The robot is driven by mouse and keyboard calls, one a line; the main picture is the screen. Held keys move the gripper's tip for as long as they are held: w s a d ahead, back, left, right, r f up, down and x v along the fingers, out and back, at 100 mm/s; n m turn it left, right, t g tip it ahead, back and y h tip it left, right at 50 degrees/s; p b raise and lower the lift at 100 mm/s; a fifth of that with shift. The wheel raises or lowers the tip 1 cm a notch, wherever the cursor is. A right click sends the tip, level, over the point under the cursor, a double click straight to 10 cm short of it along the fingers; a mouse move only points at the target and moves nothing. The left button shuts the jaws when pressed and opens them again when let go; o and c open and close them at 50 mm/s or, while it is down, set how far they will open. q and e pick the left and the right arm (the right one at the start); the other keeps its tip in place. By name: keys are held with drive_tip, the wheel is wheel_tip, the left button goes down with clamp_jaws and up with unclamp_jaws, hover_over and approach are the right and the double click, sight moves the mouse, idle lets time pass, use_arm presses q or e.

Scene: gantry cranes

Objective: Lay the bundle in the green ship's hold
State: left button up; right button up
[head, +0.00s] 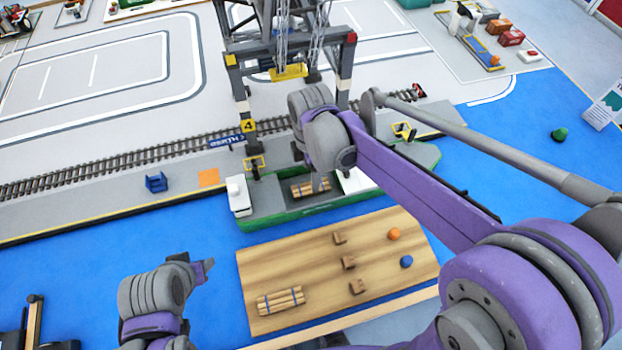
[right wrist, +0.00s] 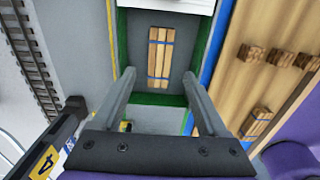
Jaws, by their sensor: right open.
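The green ship (head: 290,220) lies at the quay, with a grey open hold that also shows in the right wrist view (right wrist: 135,55). A bundle of wooden planks with blue bands (head: 303,189) lies on the hold floor; it also shows in the right wrist view (right wrist: 160,55). My right gripper (right wrist: 158,76) is open above the hold, its fingertips apart and clear of the bundle's sides in the picture. In the head view my own wrist hides most of this gripper. A second banded bundle (head: 281,301) lies on the wooden board.
The wooden board (head: 300,258) in front of the ship carries small wooden blocks (head: 348,262), an orange ball (head: 394,234) and a blue ball (head: 406,262). A gantry crane (head: 342,75) stands behind the ship. A rail track (head: 120,160) runs along the quay.

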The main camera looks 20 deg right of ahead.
wheel_tip(320, 180, up, 6)
drive_tip(key=s+d+f+m+t, duration=0.1)
drive_tip(key=s+d+f+m, duration=0.1)
drive_tip(key=s+m, duration=0.3)
drive_tip(key=s+d+f+m+t, duration=0.1)
drive_tip(key=s+d+m+t, duration=0.1)
drive_tip(key=s+m, duration=0.3)
drive_tip(key=s+d+f+m+t, duration=0.1)
drive_tip(key=s+d+f+m, duration=0.1)
drive_tip(key=s+m, duration=0.3)
drive_tip(key=shift+d+f+m+t, duration=0.1)
drive_tip(key=shift+f+m+t, duration=0.1)
drive_tip(key=shift+m, duration=0.4)
drive_tip(key=shift+d+f+m+t, duration=0.1)
drive_tip(key=shift+f+m+t, duration=0.1)
drive_tip(key=shift+m, duration=0.4)
drive_tip(key=shift+s+d+f+m, duration=0.1)
drive_tip(key=shift+s+f+m, duration=0.15)
drive_tip(key=shift+m, duration=0.25)
